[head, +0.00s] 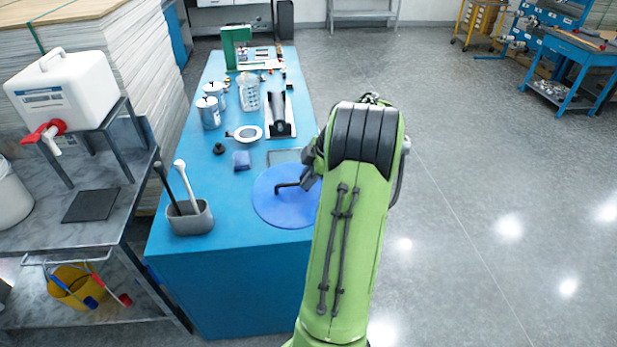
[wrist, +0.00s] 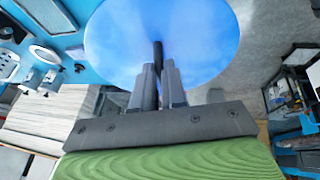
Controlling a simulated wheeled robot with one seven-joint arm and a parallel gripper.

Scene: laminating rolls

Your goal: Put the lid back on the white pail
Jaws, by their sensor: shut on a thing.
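The lid appears as a round blue disc (head: 278,209) with a dark bent handle (head: 287,185), at the near right end of the blue bench. In the wrist view the disc (wrist: 205,35) fills the top middle. My gripper (head: 306,180) is shut on the handle; its fingers also show in the wrist view (wrist: 158,70), one on each side of the handle. I cannot tell whether the disc touches the bench. A white pail (head: 12,200), cut off by the left picture edge, stands on the grey metal table; its top is mostly out of view.
The blue bench (head: 220,265) also holds a grey holder (head: 190,220) with two tools, cans (head: 208,112), a white ring (head: 248,133) and a black roller (head: 279,112). A white jug (head: 70,85) sits on a metal stand at left. Open floor lies right.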

